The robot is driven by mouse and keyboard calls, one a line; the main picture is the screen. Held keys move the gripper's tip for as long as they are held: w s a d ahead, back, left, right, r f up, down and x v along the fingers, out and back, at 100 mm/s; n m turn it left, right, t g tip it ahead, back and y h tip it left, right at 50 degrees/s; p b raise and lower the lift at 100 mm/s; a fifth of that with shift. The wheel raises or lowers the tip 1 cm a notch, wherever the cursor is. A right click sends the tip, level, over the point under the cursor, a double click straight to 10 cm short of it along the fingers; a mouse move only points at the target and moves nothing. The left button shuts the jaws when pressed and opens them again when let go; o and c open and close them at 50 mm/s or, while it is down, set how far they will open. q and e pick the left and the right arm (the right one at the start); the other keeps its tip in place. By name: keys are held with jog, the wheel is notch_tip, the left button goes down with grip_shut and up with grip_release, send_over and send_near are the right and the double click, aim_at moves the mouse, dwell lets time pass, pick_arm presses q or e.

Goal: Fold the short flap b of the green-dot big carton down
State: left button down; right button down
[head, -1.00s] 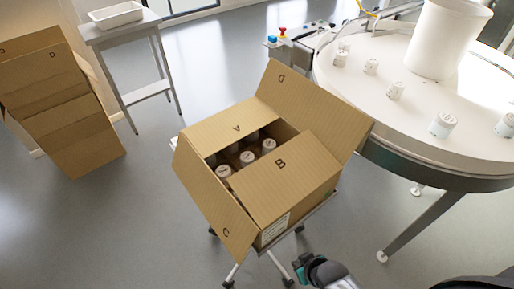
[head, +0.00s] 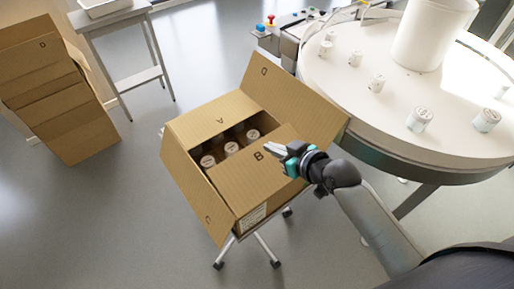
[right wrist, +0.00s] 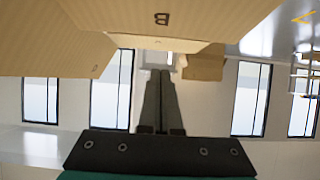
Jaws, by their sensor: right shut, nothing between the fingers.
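The open big carton (head: 200,190) stands on a wheeled stand in the head view, with several white-capped bottles inside. Its flap B (head: 250,180) slants inward over the near part of the opening; its letter shows upside down in the right wrist view (right wrist: 162,19). Flap A (head: 215,118) also leans over the opening. Long flaps C (head: 195,200) and D (head: 295,100) spread outward. No green dot is visible. My right gripper (head: 268,146) is shut and empty beside the letter B; I cannot tell whether it touches the flap. My left gripper is not in view.
A round white table (head: 375,120) with several bottles stands close on the right. Another brown carton (head: 60,110) stands at the far left. A side table (head: 105,35) with a white tray is at the back. The floor left of the carton is clear.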

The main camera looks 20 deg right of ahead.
send_over(257, 155)
jog(key=s, duration=0.1)
jog(key=f, duration=0.2)
jog(key=f+b, duration=0.1)
jog(key=shift+s+d, duration=0.2)
jog(key=shift+d, duration=0.05)
jog(key=shift+w+a+f+b, duration=0.15)
jog(key=shift+w+f, duration=0.1)
jog(key=shift+f, duration=0.35)
jog(key=shift+w+a+f+b, duration=0.1)
jog(key=shift+w+f+b, duration=0.1)
jog(key=shift+f, duration=0.35)
jog(key=shift+w+f, duration=0.25)
jog(key=shift+f, duration=0.7)
